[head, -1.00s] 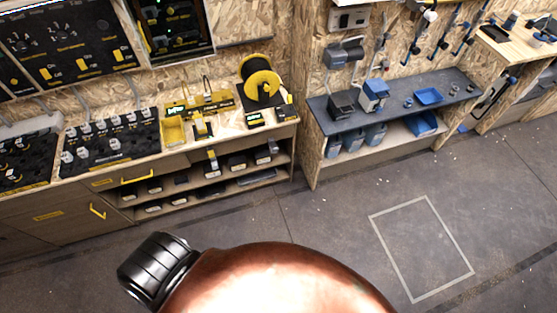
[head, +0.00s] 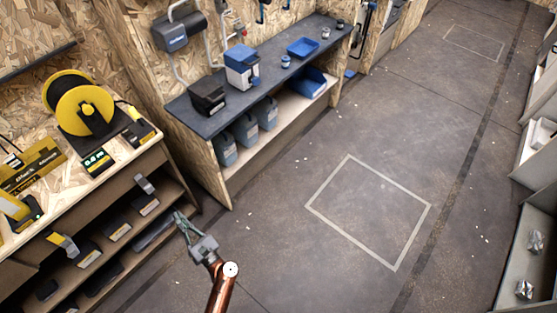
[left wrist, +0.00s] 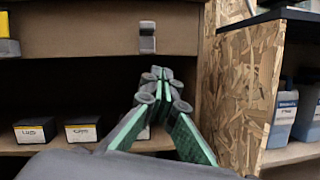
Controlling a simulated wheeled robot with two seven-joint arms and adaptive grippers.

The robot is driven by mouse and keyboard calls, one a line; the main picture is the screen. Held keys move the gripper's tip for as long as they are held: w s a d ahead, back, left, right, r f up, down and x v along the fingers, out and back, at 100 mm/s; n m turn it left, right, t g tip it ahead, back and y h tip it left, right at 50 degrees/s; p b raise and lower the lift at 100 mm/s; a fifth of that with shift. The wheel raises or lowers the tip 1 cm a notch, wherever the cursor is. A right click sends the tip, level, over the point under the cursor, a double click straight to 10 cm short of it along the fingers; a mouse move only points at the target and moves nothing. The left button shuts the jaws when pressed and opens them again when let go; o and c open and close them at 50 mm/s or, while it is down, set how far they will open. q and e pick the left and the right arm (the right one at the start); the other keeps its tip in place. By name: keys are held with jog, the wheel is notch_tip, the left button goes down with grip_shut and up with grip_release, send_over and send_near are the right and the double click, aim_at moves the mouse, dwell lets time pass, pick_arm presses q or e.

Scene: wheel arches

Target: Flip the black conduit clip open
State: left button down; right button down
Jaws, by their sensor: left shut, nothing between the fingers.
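I cannot pick out a black conduit clip with certainty in either view. My left gripper (head: 180,219) is in front of the workbench's lower shelf in the head view, with its fingers pointing toward the bench. In the left wrist view its green-sided fingers (left wrist: 160,77) come together at the tips, shut and empty. A small grey bracket-like piece (head: 145,184) is at the bench front; a similar piece (left wrist: 147,38) shows just above the fingertips in the left wrist view. Whether either is the clip, I cannot tell. My right gripper is out of view.
The workbench (head: 121,161) carries a yellow cable reel (head: 84,104). Labelled boxes (left wrist: 35,131) stand on its shelf. A chipboard side panel (left wrist: 240,85) is right of the fingers. A dark-topped bench (head: 267,75) holds blue containers. The floor (head: 310,140) on the right is open.

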aim_at(150, 191)
pick_arm(q)
jog(key=n, duration=0.1)
jog(key=n+g+y+b, duration=0.1)
jog(key=n, duration=0.1)
jog(key=a+n+g+y, duration=0.1)
jog(key=shift+f+n, duration=0.3)
jog(key=shift+f, duration=0.05)
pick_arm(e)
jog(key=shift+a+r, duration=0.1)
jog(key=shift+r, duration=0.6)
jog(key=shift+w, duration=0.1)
